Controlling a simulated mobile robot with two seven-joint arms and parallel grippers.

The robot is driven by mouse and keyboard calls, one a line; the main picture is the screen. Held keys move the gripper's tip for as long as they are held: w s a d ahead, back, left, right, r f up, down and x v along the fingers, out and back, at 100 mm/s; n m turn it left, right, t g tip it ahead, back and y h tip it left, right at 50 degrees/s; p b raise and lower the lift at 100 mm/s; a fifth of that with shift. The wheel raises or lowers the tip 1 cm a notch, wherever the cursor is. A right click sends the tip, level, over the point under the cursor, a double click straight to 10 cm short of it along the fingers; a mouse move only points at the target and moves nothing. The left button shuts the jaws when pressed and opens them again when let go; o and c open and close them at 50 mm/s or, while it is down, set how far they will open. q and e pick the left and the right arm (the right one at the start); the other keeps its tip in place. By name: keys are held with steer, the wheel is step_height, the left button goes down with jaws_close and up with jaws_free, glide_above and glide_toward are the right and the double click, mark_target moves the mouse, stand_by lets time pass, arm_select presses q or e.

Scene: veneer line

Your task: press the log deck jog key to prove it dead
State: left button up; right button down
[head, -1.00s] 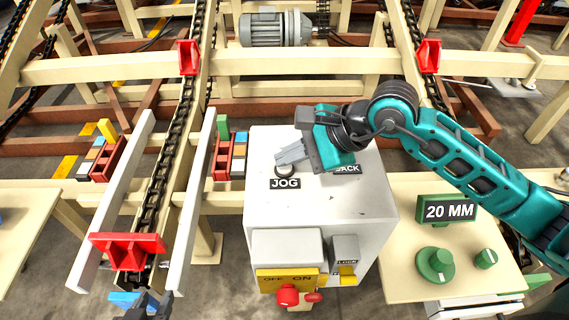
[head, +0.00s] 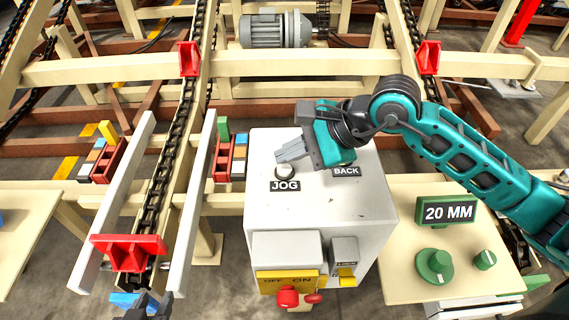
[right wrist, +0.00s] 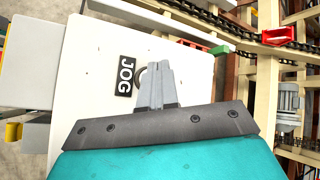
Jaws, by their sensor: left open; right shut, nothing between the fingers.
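The jog key (head: 285,172) is a round dark-rimmed button on top of the white control box (head: 320,212), just behind its JOG label (head: 285,186). My right gripper (head: 279,157) is shut and empty, with its grey fingertips at the far side of the key. In the right wrist view the shut fingers (right wrist: 157,66) cover part of the key (right wrist: 139,78) beside the JOG label (right wrist: 125,76). I cannot tell whether the tips touch it. My left gripper (head: 150,302) is open at the bottom edge, away from the box and partly cut off.
The box front has a yellow OFF/ON plate (head: 268,281) with a red knob (head: 287,298), and a LOCK unit (head: 344,251). A BACK label (head: 346,171) lies beside my right gripper. A chain (head: 172,150) with a red carrier (head: 128,252) runs left. A 20 MM sign (head: 449,212) stands right.

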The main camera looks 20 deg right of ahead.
mark_target(290, 170)
steer(key=shift+r+p, duration=1.45)
steer(key=shift+r, duration=1.05)
